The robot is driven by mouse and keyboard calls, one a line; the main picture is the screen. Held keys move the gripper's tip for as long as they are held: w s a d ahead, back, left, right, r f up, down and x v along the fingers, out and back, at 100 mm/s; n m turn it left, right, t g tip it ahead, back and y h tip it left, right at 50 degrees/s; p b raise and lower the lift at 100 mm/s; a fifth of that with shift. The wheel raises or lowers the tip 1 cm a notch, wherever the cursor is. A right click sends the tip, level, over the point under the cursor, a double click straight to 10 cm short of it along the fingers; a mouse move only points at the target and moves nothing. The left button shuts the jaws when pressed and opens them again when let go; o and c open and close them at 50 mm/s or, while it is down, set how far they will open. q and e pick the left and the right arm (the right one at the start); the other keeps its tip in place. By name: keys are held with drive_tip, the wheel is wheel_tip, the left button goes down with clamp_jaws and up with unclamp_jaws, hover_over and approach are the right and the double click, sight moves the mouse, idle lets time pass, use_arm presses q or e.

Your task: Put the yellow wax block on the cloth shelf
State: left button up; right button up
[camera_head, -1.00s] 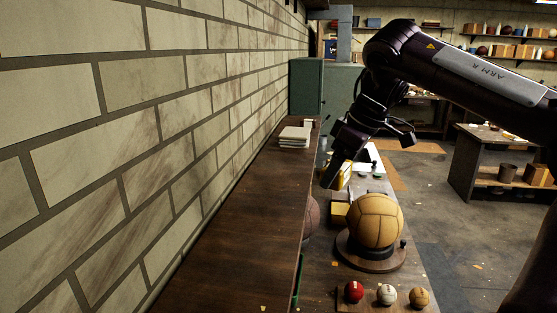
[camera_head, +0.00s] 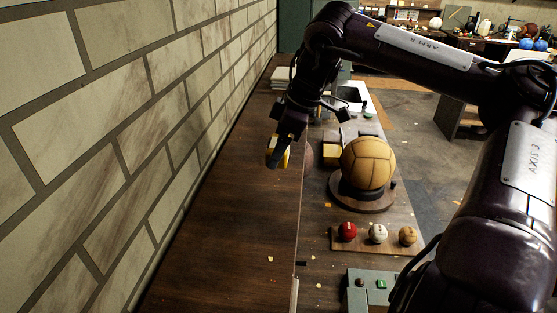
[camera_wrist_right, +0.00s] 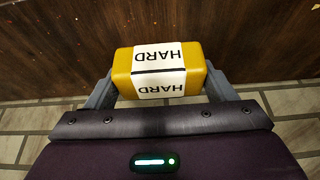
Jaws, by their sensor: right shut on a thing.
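My right gripper (camera_head: 282,147) is shut on a yellow wax block (camera_head: 271,154) and holds it over the dark wooden shelf along the brick wall. The block also shows in the right wrist view (camera_wrist_right: 122,68), clamped between both fingers, with white labels reading HARD. The cloth shelf (camera_head: 215,240) is a long brown board; its near part is bare. Folded pale cloths (camera_head: 283,75) lie at its far end, partly behind my right arm. The gap between block and board is hard to judge. My left gripper is not in view.
On the lower bench right of the shelf, a tan leather ball (camera_head: 367,163) sits on a round stand. Another yellow block (camera_head: 331,154) is left of it. A small rack (camera_head: 376,242) holds three small balls. The brick wall (camera_head: 130,130) borders the shelf's left.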

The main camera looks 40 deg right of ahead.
sight(273, 180)
drive_tip(key=shift+s+f, duration=0.1)
drive_tip(key=shift+f, duration=0.85)
drive_tip(key=shift+s+f+p, duration=0.1)
drive_tip(key=shift+f+p, duration=0.25)
wheel_tip(273, 180, down, 3)
drive_tip(key=shift+f+p, duration=0.1)
drive_tip(key=shift+p, duration=0.45)
drive_tip(key=shift+f, duration=0.15)
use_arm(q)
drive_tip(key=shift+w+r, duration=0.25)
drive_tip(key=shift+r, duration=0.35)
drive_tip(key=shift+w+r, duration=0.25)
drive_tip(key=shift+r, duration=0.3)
use_arm(e)
drive_tip(key=shift+f, duration=0.15)
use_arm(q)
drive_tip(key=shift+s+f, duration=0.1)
use_arm(e)
drive_tip(key=o, duration=1.1)
drive_tip(key=shift+c, duration=0.2)
